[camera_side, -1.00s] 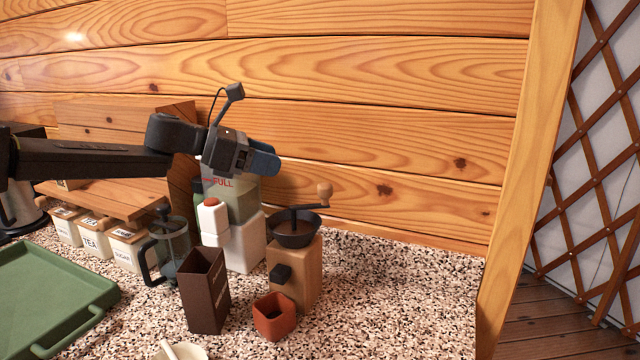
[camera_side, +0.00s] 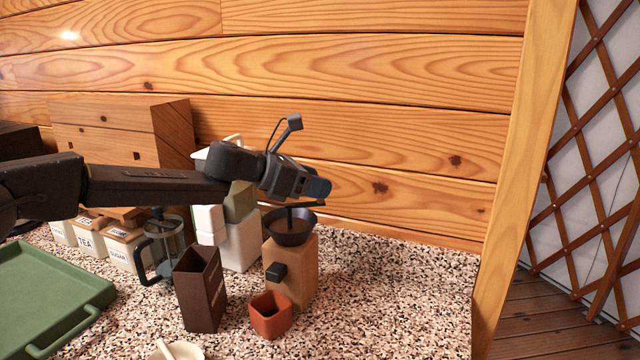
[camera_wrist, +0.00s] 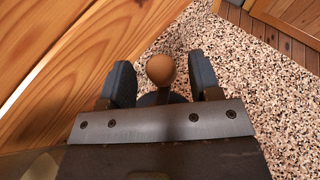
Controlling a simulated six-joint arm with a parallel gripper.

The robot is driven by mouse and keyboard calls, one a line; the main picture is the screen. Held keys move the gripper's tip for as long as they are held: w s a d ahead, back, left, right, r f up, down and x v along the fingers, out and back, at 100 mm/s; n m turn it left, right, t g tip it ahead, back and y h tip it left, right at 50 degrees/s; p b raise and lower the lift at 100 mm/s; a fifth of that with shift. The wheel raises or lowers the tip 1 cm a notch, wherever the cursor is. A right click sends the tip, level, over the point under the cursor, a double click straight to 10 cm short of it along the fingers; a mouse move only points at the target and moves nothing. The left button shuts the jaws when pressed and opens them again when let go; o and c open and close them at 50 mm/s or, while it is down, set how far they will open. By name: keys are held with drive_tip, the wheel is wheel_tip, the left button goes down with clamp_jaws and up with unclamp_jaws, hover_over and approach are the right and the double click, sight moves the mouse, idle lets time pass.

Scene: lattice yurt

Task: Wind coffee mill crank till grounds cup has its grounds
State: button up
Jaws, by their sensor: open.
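The coffee mill (camera_side: 302,268) is a wooden block with a dark bowl-shaped hopper (camera_side: 289,232) on top. Its crank arm (camera_side: 308,204) points right, towards the wall. My gripper (camera_side: 318,188) is over the crank's end and hides the knob in the side view. In the wrist view, the round brown crank knob (camera_wrist: 160,69) lies between my two open fingers (camera_wrist: 161,78); I cannot tell whether they touch it. The terracotta grounds cup (camera_side: 270,320) stands on the counter in front of the mill. Its inside looks dark; its contents are unclear.
A dark brown open box (camera_side: 203,292) stands left of the cup, with a glass press (camera_side: 165,248) behind it. White containers (camera_side: 240,248) stand behind the mill. A green tray (camera_side: 45,300) lies at left. The speckled counter (camera_side: 400,290) is clear at right.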

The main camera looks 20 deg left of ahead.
drive_tip(key=shift+x, duration=0.85)
clamp_jaws()
